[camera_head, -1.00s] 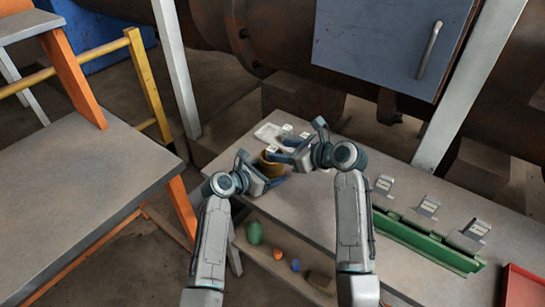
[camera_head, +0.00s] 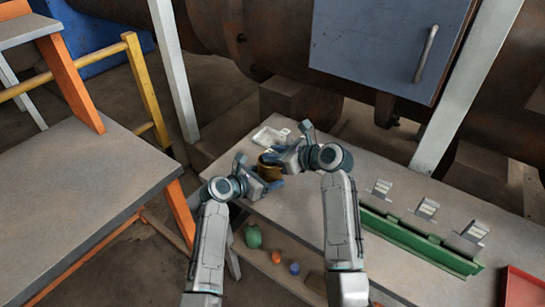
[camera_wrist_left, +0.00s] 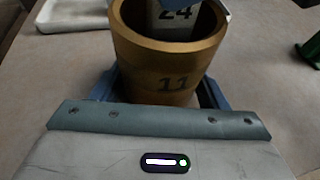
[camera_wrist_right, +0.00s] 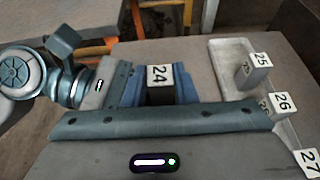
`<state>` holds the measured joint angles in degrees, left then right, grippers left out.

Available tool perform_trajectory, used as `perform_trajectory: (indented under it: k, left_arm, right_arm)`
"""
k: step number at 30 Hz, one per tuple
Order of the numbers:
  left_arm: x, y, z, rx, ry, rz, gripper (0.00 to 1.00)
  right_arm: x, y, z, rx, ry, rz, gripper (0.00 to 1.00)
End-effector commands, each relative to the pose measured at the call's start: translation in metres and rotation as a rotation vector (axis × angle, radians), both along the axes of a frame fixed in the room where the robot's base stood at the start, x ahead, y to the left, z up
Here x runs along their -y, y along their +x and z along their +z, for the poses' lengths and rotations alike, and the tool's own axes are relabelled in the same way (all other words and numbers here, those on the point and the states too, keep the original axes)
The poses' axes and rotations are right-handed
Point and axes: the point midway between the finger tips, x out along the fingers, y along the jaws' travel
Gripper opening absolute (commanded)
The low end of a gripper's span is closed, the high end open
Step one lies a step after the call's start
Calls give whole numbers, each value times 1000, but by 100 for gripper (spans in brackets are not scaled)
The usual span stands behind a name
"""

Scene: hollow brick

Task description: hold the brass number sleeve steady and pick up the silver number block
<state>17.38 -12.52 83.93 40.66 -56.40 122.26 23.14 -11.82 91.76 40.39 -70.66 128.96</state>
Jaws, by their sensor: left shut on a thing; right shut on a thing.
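The brass number sleeve (camera_wrist_left: 167,62), marked 11, stands upright on the grey bench, its round mouth facing up. My left gripper (camera_head: 268,180) is shut on it, with a blue finger on each side. It also shows in the head view (camera_head: 267,172), partly hidden by my grippers. The silver number block (camera_wrist_left: 174,22), marked 24, is in the sleeve's mouth. My right gripper (camera_head: 274,158) is shut on the block at the mouth. In the right wrist view the block's numbered face (camera_wrist_right: 158,76) shows beyond the gripper body. The block's lower end is hidden.
A pale tray (camera_wrist_right: 229,68) with blocks marked 25 (camera_wrist_right: 262,60), 26 (camera_wrist_right: 283,103) and 27 (camera_wrist_right: 309,160) lies close by. A green rack (camera_head: 415,238) with grey plates stands right on the bench (camera_head: 330,195). A red tray (camera_head: 522,287) is farther right.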

Motion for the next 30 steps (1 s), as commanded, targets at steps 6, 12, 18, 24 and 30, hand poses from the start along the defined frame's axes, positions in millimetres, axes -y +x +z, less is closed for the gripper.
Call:
perform_trajectory:
  k: [6, 12, 18, 24, 30]
  left_arm:
    - [0, 0, 0, 0, 0, 0, 30]
    - [0, 0, 0, 0, 0, 0, 30]
    - [0, 0, 0, 0, 0, 0, 30]
    - [0, 0, 0, 0, 0, 0, 30]
    - [0, 0, 0, 0, 0, 0, 85]
  right_arm:
    - [0, 1, 33, 7, 1, -1, 1]
    - [0, 1, 74, 6, 1, 0, 1]
    - [0, 0, 96, 4, 1, 0, 1]
    - [0, 0, 100, 1, 1, -1, 1]
    - [0, 0, 100, 1, 1, 0, 1]
